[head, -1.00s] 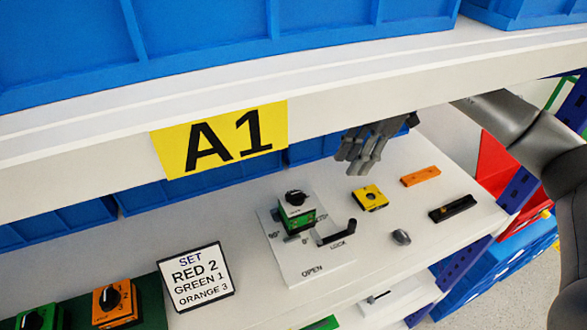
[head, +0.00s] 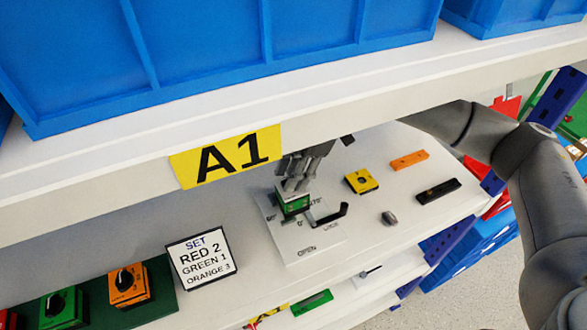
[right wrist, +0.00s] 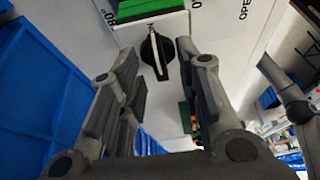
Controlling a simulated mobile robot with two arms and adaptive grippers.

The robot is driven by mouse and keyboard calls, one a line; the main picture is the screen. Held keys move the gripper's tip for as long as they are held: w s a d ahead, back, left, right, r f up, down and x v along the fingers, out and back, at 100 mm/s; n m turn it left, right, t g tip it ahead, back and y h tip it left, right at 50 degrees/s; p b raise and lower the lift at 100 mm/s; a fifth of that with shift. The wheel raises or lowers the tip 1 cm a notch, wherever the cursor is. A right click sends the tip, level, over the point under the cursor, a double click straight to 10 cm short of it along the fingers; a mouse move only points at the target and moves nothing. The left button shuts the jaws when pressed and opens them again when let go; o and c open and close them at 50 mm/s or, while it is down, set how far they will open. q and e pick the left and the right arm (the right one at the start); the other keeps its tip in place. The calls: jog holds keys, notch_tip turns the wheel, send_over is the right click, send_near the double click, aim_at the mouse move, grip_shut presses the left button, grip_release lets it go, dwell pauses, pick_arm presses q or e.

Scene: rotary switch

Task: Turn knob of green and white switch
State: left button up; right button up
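The green and white switch (head: 293,204) stands on the white plate (head: 304,241) on the shelf. My right gripper (head: 295,186) is right over its top and hides the knob in the head view. In the right wrist view, the black knob (right wrist: 157,54) with its white pointer line sits on the switch's white face, with the green body (right wrist: 140,7) above it in the picture. My right gripper (right wrist: 158,75) is open there, with one finger on each side of the knob and gaps visible. My left gripper is not in view.
A black lever (head: 328,215) stands just right of the switch. A yellow block (head: 361,182), an orange bar (head: 409,160) and a black bar (head: 438,191) lie farther right. A sign (head: 201,258) stands at left. The upper shelf board (head: 90,172) with blue bins overhangs my arm.

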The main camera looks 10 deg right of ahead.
jog(key=shift+s, duration=0.1)
grip_shut()
